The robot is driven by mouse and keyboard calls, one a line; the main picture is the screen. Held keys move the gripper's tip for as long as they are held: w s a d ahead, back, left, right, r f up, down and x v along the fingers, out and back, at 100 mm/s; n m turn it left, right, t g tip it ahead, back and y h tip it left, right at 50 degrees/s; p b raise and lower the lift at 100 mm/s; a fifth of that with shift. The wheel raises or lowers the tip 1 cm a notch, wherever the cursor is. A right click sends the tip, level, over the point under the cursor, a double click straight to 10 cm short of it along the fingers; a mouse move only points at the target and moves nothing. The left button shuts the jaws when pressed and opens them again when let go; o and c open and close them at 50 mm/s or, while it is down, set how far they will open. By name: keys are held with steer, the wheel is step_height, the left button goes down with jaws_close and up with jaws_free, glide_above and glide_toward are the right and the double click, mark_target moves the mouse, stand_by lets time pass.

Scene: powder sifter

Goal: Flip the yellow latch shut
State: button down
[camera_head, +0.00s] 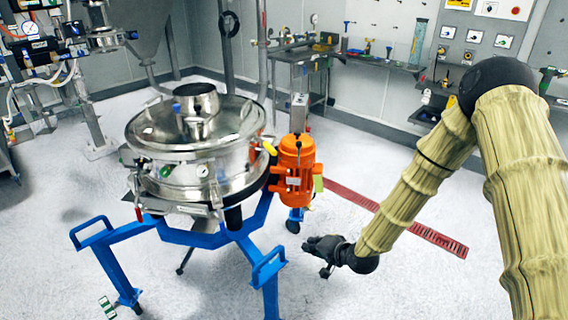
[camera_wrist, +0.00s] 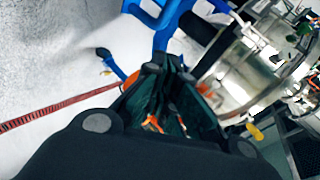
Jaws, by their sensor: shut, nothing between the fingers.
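The yellow latch (camera_head: 269,148) is on the right side of the round steel sifter (camera_head: 172,140), close to the orange motor (camera_head: 297,168). In the wrist view a small yellow part, likely the same latch (camera_wrist: 255,132), shows at lower right beside the steel drum. My gripper (camera_head: 312,244) is over the floor, to the right of the blue stand and below the motor in the picture, apart from the latch. In the wrist view my gripper (camera_wrist: 166,64) has its fingers together, with nothing held. The fingers hide much of the motor there.
The blue stand (camera_head: 205,240) with raised handles carries the sifter. A red floor grating (camera_head: 440,241) runs behind my forearm. A steel workbench (camera_head: 300,57) stands at the back. Floor between the stand and my forearm is open.

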mark_target(266, 145)
steer(key=w+d+r+m+t+y+b, duration=0.2)
steer(key=w+r+t+y+b, duration=0.2)
steer(key=w+r, duration=1.4)
step_height(266, 145, up, 4)
steer(key=shift+w+f+m+t+b, duration=0.15)
steer(key=shift+m+t+b, duration=0.25)
steer(key=shift+b, duration=0.6)
steer(key=shift+w+d, duration=0.1)
steer(key=w+a+p, duration=0.4)
steer(key=w+a, duration=0.2)
steer(key=a, duration=0.4)
steer(key=shift+d, duration=0.1)
